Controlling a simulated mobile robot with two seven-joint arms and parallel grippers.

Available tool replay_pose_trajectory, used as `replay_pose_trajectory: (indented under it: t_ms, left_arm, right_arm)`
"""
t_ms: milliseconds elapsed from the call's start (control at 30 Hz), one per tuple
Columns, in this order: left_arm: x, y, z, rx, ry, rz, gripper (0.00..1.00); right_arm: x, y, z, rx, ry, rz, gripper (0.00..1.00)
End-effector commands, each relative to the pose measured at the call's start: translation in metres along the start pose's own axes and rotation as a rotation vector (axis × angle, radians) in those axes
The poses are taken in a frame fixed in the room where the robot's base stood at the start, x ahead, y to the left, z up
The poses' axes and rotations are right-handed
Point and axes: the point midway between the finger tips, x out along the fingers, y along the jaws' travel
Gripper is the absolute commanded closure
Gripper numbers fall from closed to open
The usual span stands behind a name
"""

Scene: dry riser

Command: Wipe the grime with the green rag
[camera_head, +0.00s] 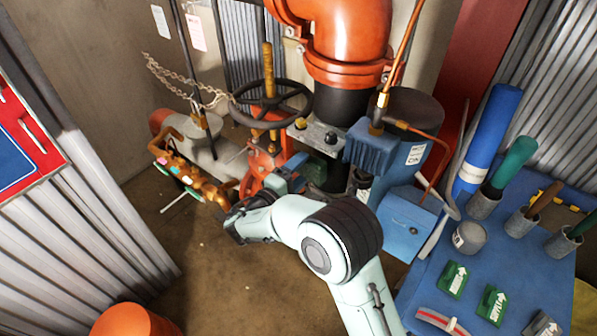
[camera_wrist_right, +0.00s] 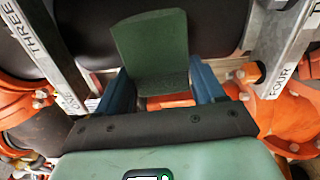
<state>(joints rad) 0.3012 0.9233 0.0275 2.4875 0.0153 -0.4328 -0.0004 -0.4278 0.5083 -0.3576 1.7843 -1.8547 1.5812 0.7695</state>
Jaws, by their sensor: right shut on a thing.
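The green rag (camera_wrist_right: 152,45) shows in the right wrist view as a dark green folded pad. My right gripper (camera_wrist_right: 165,84) is shut on it, with a blue finger on each side. The pad stands out beyond the fingers, in front of a dark rounded surface; I cannot tell whether they touch. In the head view my right gripper (camera_head: 285,180) is beside the orange valve body, below the black handwheel, and partly hidden by my own wrist. I cannot make out the grime in either view. My left gripper is not in view.
Grey posts marked THREE (camera_wrist_right: 38,45) and FOUR (camera_wrist_right: 282,45) flank the gripper closely. Orange flanges (camera_wrist_right: 285,115) lie beyond. A handwheel (camera_head: 271,103) and a blue box (camera_head: 408,212) stand near the arm. A blue bench (camera_head: 415,290) with several holders is at right.

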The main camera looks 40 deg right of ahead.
Motion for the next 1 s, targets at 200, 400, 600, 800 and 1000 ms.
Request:
replay_pose_trajectory:
  t_ms: [200, 400, 600, 800, 1000]
  left_arm:
    - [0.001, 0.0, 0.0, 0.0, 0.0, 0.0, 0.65]
    - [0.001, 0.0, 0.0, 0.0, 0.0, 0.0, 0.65]
    - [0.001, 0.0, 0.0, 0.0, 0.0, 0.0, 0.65]
    - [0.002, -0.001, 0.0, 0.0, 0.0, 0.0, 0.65]
    - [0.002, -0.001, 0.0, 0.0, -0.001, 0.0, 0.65]
  right_arm:
    - [0.005, 0.0, 0.0, 0.001, 0.0, 0.0, 0.56]
    - [0.009, 0.0, 0.0, 0.001, -0.001, 0.0, 0.56]
    - [0.013, 0.0, 0.0, 0.001, -0.002, 0.0, 0.56]
    - [0.013, 0.0, 0.006, 0.0, -0.001, 0.0, 0.56]
    - [0.012, -0.001, 0.023, 0.0, 0.001, -0.001, 0.56]
